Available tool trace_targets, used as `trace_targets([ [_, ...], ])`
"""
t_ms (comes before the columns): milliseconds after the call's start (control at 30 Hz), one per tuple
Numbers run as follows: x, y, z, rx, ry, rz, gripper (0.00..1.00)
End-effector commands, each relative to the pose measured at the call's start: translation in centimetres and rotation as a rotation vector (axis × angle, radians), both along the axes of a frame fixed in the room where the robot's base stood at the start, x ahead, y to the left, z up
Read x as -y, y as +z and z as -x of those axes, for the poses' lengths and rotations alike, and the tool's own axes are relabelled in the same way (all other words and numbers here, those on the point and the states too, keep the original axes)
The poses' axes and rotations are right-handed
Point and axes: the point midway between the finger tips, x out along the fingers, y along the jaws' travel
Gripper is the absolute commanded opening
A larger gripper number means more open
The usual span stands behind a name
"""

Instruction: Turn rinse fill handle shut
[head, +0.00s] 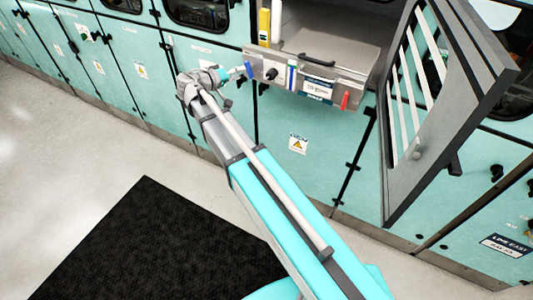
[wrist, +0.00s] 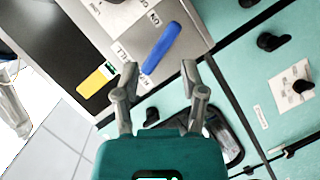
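The blue handle (wrist: 161,47) is a long paddle on a grey metal panel, beside printed labels that include "FILL". It lies slantwise in the wrist view. In the head view the blue handle (head: 248,70) shows at the left end of the panel. My gripper (wrist: 150,68) is open, its two fingers spread apart. The handle's lower end appears between the fingertips; I cannot tell whether they touch it. In the head view my gripper (head: 223,74) is just left of the handle, its fingers small and hard to make out.
A red handle (head: 345,100) sits at the panel's right end. A large framed door (head: 438,110) stands open at the right. A yellow label (wrist: 95,81) and a black knob (wrist: 152,114) are near my fingers. A black mat (head: 150,245) lies on open floor.

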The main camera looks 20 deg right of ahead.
Motion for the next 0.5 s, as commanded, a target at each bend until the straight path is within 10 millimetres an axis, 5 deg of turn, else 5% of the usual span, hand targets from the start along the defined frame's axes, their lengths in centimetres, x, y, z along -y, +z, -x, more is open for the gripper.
trace_targets([
  [500, -6.3, 1.6, 3.0, 0.002, 0.002, -0.002, 0.54],
])
